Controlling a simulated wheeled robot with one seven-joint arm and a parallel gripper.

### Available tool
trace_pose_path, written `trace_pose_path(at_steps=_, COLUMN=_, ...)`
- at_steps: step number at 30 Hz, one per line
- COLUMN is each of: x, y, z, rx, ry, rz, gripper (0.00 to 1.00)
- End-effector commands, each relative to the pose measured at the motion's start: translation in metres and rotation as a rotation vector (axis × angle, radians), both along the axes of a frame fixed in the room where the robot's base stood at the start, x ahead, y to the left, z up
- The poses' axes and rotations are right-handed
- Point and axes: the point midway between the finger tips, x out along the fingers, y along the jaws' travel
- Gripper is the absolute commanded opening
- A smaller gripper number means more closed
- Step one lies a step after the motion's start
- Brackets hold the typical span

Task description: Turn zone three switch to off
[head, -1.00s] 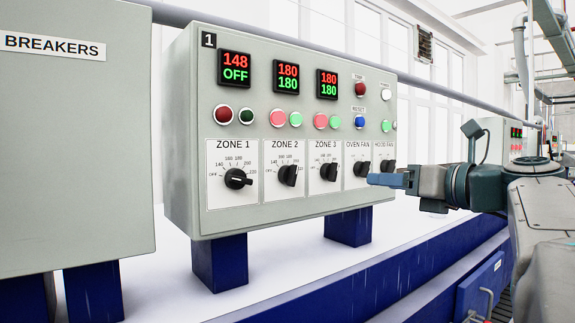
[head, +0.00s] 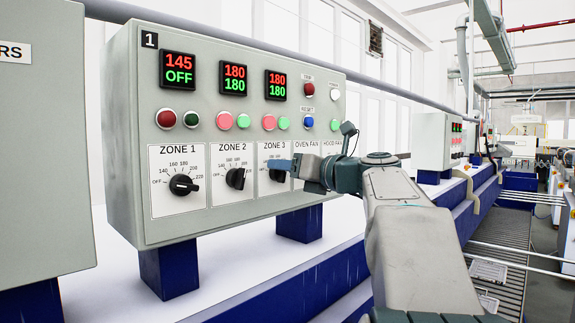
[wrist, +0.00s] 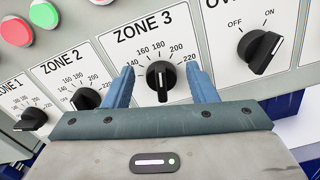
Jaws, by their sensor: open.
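The zone 3 switch is a black rotary knob (wrist: 160,77) on a white dial plate marked 140 to 220. Its white pointer line stands about upright, toward 180. Its OFF mark is not visible in the wrist view. My gripper (wrist: 160,68) is open, with one blue finger on each side of the knob; I cannot tell whether they touch it. In the head view my gripper (head: 278,164) is in front of the zone 3 plate and partly hides the knob (head: 277,175). The zone 3 display (head: 275,85) reads 180 over 180.
The zone 2 knob (wrist: 85,99) is close on the left and the oven fan knob (wrist: 260,50) on the right. The zone 1 knob (head: 183,186) is farther left. Lit buttons (head: 269,122) sit above the dials. A rail (head: 225,24) runs behind the panel box.

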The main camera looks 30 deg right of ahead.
Motion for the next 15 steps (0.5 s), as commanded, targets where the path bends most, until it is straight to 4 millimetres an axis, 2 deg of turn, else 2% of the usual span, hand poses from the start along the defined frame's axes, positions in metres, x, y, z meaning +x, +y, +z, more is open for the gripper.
trace_pose_path(at_steps=9, x=0.0030, y=0.0012, z=-0.0001, rx=-0.001, ry=0.000, rz=0.000, gripper=0.52)
trace_pose_path(at_steps=10, x=0.0029, y=0.0011, z=0.0000, rx=-0.001, ry=0.000, rz=0.000, gripper=0.46)
trace_pose_path(at_steps=14, x=0.0027, y=0.0010, z=-0.0001, rx=-0.001, ry=0.000, rz=0.000, gripper=0.10)
trace_pose_path(at_steps=15, x=0.0027, y=0.0010, z=-0.0001, rx=-0.001, ry=0.000, rz=0.000, gripper=0.08)
